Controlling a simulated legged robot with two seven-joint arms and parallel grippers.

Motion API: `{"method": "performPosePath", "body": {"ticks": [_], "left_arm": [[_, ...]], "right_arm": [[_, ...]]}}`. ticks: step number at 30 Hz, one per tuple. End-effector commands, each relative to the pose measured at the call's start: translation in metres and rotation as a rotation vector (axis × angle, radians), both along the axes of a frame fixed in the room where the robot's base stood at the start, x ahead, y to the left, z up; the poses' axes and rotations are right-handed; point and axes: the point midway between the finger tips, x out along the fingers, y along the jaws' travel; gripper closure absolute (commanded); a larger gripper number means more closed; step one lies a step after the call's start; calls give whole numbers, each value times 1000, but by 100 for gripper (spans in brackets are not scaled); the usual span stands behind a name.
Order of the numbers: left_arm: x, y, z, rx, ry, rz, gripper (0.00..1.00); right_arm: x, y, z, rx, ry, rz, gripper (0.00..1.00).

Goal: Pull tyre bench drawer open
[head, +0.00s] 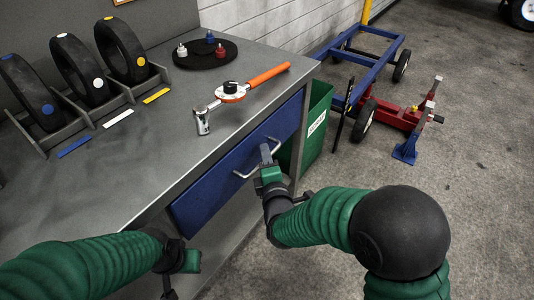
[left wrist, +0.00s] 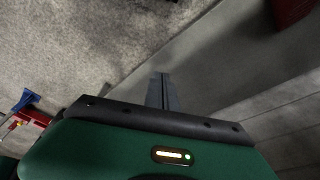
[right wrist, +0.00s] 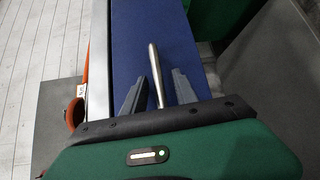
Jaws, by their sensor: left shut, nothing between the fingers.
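The blue drawer front (head: 215,185) sits under the edge of the grey tyre bench (head: 85,195), seemingly close to flush with it. Its silver bar handle (head: 240,174) sticks out from the front. My right gripper (head: 267,155) is at the right part of the handle. In the right wrist view the fingers of the right gripper (right wrist: 159,76) are apart, with the handle (right wrist: 154,70) between them against the blue front (right wrist: 175,35). My left gripper (left wrist: 162,82) is shut and empty, pointing at the floor; its arm is low at left in the head view.
A torque wrench (head: 235,92) with an orange handle lies on the bench top. Several black tyres (head: 78,68) stand in a rack at left. A green bin (head: 316,125) stands just right of the drawer. A blue cart (head: 360,60) and red jack (head: 400,118) stand beyond.

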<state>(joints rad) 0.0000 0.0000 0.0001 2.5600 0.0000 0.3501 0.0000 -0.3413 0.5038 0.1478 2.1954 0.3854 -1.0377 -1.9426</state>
Motion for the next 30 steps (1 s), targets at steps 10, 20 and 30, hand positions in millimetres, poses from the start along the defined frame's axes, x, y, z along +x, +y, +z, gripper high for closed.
{"method": "performPosePath", "body": {"ticks": [10, 20, 30], "left_arm": [[0, 0, 0, 0, 0, 0, 100], [0, 0, 0, 0, 0, 0, 100], [0, 0, 0, 0, 0, 0, 100]], "right_arm": [[1, 0, -1, 0, 2, 0, 100], [1, -1, -2, -1, 4, -1, 100], [1, -1, -3, -2, 6, -1, 100]]}}
